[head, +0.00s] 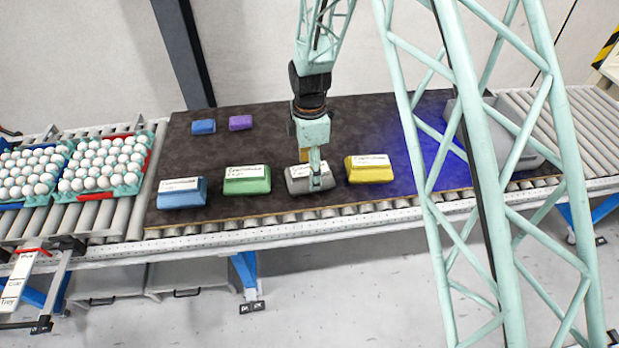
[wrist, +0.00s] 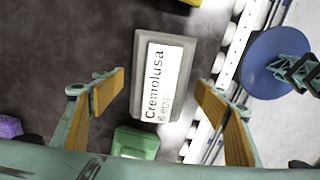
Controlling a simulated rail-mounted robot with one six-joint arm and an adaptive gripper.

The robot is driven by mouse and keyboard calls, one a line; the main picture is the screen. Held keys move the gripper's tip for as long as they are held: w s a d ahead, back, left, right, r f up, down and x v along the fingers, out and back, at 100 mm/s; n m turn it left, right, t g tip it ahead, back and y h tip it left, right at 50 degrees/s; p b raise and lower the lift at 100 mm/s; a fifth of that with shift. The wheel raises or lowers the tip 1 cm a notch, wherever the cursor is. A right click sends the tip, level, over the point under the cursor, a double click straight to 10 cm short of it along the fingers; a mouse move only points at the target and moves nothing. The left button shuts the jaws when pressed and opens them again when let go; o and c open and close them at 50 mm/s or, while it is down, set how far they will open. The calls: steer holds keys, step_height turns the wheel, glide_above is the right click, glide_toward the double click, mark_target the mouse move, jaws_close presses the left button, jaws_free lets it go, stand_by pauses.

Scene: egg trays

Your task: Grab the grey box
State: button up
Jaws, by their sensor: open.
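The grey box (head: 299,181) with a white label sits on the dark board in the head view, between the green box (head: 246,180) and the yellow box (head: 370,169). My gripper (head: 316,181) is directly over it, and its fingers partly hide the box. In the wrist view the grey box (wrist: 163,80) shows its label, "Cremolusa", and lies ahead of and between the open fingers of my gripper (wrist: 158,98). The fingers are apart from the box, with a gap on each side, and hold nothing.
A blue box (head: 182,192) stands at the front left. A small blue box (head: 203,127) and a purple box (head: 240,122) lie further back. Egg trays (head: 131,188) stand at the left on rollers. A grey container (head: 530,150) is at the right. The dark board (head: 290,213) has bare room around the boxes.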

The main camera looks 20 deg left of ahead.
stand_by(0.4)
steer(key=c, duration=1.2)
steer(key=shift+c, duration=0.2)
steer(key=shift+r, duration=0.2)
steer(key=shift+r, duration=1.55)
steer(key=shift+s+r, duration=0.1)
steer(key=shift+s, duration=0.05)
steer(key=s+d+r, duration=0.1)
steer(key=s+d, duration=0.7)
steer(key=s, duration=0.5)
steer(key=shift+d+r, duration=0.2)
steer(key=shift+d, duration=0.2)
